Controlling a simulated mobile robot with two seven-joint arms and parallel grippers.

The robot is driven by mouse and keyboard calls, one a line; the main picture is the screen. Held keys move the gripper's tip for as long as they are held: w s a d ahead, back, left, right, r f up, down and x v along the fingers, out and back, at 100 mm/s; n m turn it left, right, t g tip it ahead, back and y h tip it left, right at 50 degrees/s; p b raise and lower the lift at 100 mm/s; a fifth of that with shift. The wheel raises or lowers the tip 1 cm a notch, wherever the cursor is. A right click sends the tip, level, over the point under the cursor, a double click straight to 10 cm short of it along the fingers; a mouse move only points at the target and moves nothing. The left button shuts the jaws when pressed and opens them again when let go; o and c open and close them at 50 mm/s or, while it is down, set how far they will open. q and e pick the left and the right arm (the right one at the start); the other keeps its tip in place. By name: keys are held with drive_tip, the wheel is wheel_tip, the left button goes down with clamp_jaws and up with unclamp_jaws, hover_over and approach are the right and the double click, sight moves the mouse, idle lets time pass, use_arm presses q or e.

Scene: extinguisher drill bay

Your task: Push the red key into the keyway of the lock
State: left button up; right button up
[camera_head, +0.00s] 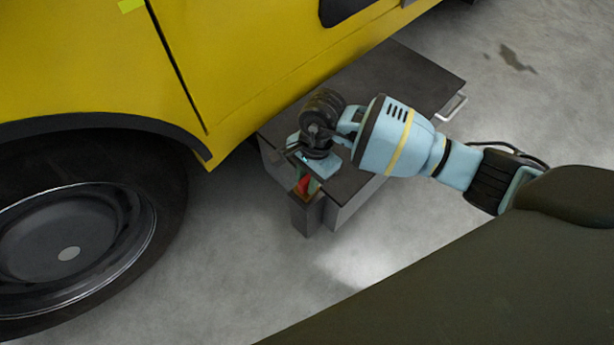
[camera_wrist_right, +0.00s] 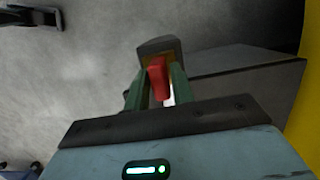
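The red key (camera_head: 303,186) is between the green fingers of my right gripper (camera_head: 305,181), at the near corner of the dark bench. In the right wrist view the fingers (camera_wrist_right: 160,70) stand on either side of the red key (camera_wrist_right: 157,80) and look closed on it. The lock is a dark upright block (camera_head: 305,214) beside the bench; in the right wrist view its top (camera_wrist_right: 160,45) is just beyond the key. The key's front end is at the lock's brownish face. The keyway is hidden, so I cannot tell how deep the key sits. My left gripper is not in view.
The dark bench (camera_head: 410,75) with a metal handle (camera_head: 453,107) stands against a yellow vehicle (camera_head: 240,60). The vehicle's wheel (camera_head: 75,250) is at the left. Grey concrete floor (camera_head: 240,270) in front is clear.

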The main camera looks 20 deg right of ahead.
drive_tip(key=o, duration=0.3)
drive_tip(key=shift+r, duration=0.1)
drive_tip(key=p+v, duration=0.2)
drive_tip(key=v, duration=0.5)
drive_tip(key=shift+d+r, duration=0.1)
drive_tip(key=shift+r, duration=0.2)
